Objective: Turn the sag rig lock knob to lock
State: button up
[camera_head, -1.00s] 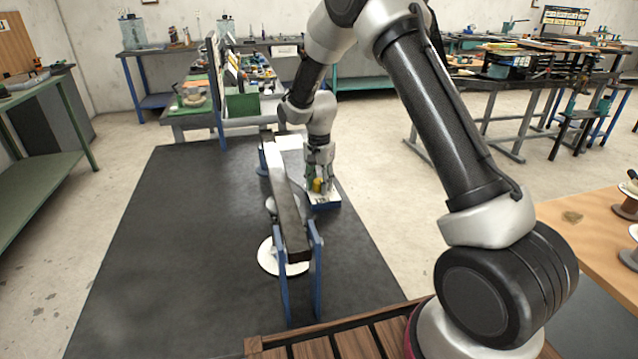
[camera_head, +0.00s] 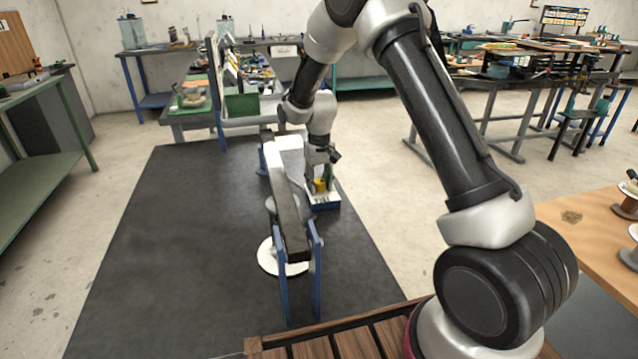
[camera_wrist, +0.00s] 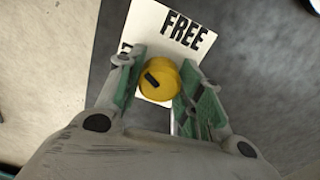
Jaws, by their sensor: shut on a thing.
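The lock knob is a round yellow knob (camera_wrist: 157,84) with a short black mark, seen in the wrist view between the two green-padded fingers. It also shows as a small yellow spot in the head view (camera_head: 320,186). My gripper (camera_wrist: 165,79) is shut on the knob, one finger on each side. Other lettering at the plate's left is mostly hidden by a finger.
The rig's long dark beam (camera_head: 288,213) stands just left of the box, on blue posts (camera_head: 316,275). A white disc (camera_head: 268,256) lies below it. The dark mat (camera_head: 170,250) is clear to the left. Benches stand behind and to the right.

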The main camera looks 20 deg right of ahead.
aim_at(319, 181)
jog(key=n, duration=0.5)
jog(key=shift+w, duration=0.1)
jog(key=shift+n, duration=0.3)
dwell(0.4)
jog(key=o, duration=1)
jog(key=shift+r, duration=0.15)
notch_tip(319, 181, up, 12)
